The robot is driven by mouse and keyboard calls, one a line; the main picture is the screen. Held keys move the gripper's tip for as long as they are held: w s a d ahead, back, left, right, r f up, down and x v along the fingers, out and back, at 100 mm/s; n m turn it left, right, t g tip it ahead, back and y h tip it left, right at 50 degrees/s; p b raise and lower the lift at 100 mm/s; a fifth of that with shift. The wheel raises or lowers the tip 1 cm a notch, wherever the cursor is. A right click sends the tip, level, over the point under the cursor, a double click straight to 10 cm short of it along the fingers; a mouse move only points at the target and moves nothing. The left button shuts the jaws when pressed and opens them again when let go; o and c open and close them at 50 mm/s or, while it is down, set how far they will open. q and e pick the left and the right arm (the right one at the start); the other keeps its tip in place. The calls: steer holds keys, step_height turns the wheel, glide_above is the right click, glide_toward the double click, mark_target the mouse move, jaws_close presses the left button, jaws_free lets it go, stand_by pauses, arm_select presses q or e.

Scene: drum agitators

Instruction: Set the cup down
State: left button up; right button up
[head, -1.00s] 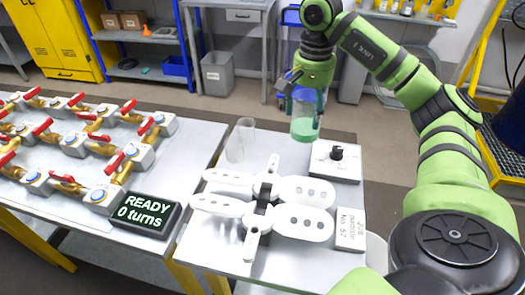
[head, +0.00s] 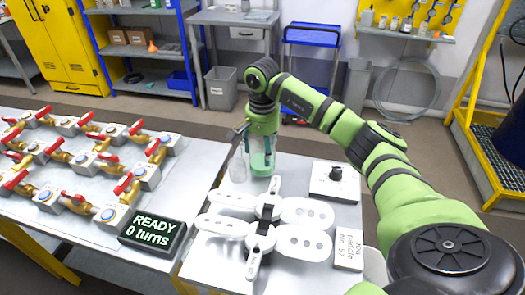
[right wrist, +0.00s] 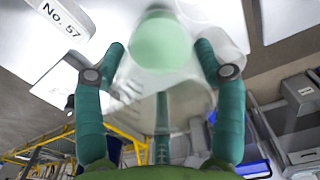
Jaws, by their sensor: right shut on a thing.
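The clear cup (head: 262,161) has green contents in its lower part. My right gripper (head: 262,140) is shut around its upper part and holds it upright at the back of the white table (head: 215,262). I cannot tell whether its base touches the table. An empty clear glass (head: 238,170) stands just left of it. In the right wrist view, the green contents (right wrist: 160,42) show between the fingers of my right gripper (right wrist: 160,62). My left gripper is not in view.
A white fixture with several paddle-like arms (head: 305,212) lies in front of the cup. A box with a black knob (head: 335,182) stands to the right. A display reading "READY 0 turns" (head: 153,233) and a bench of red-handled valves (head: 75,155) are at the left.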

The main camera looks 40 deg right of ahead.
steer(key=shift+f, duration=1.35)
steer(key=o, duration=1.3)
steer(key=shift+r, duration=0.1)
